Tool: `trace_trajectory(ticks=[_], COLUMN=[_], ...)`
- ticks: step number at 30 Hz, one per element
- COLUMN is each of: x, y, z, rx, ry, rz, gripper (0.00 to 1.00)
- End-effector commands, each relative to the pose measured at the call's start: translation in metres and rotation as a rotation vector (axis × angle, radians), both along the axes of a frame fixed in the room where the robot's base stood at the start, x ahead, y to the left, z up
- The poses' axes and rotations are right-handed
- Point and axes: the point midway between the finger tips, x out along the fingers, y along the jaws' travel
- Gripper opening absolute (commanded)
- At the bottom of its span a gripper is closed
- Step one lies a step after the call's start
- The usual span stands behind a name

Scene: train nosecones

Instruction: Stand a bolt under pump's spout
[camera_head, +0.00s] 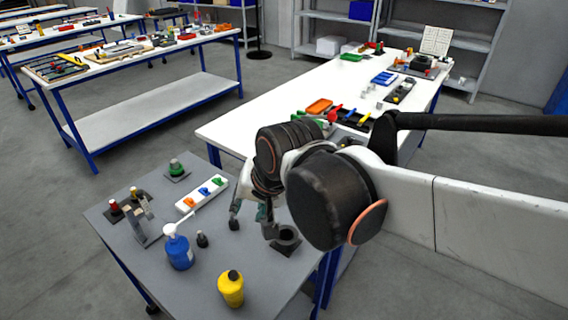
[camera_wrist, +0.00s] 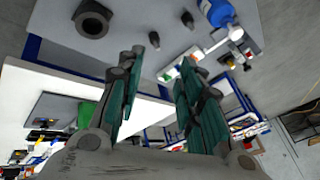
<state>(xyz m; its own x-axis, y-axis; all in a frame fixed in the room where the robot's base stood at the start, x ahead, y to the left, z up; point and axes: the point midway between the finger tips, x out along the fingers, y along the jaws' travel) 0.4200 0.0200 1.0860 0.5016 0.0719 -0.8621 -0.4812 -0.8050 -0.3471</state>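The pump is a blue bottle (camera_head: 180,252) with a white spout, standing on the grey table; it also shows in the wrist view (camera_wrist: 219,12). A small dark bolt-like piece (camera_head: 202,240) stands just right of it. The wrist view shows two such upright pieces, one nearer the bottle (camera_wrist: 187,19) and one farther off (camera_wrist: 154,40). My gripper (camera_head: 252,226) is above the grey table, between the bottle and a dark ring. In the wrist view its fingers (camera_wrist: 158,56) are apart with nothing between them. In the head view my arm hides part of the table.
The dark ring (camera_head: 286,241) sits at the table's right edge. A yellow bottle (camera_head: 231,290) stands at the front. A white tray with coloured pieces (camera_head: 201,194), a green knob (camera_head: 176,169) and a grey bracket (camera_head: 147,226) stand behind and left. A white workbench (camera_head: 240,124) is beyond.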

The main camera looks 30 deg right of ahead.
Motion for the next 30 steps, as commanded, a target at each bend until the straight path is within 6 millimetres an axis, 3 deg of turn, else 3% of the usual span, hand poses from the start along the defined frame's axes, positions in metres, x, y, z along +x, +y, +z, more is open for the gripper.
trace_trajectory(ticks=[3, 10, 30], x=[-0.024, -0.049, -0.054], y=[-0.008, -0.018, -0.02], z=[0.004, 0.006, 0.006], rx=[-0.142, -0.348, -0.402], ry=[-0.048, -0.103, -0.114], rz=[0.18, 0.429, 0.493], gripper=[0.34, 0.34, 0.34])
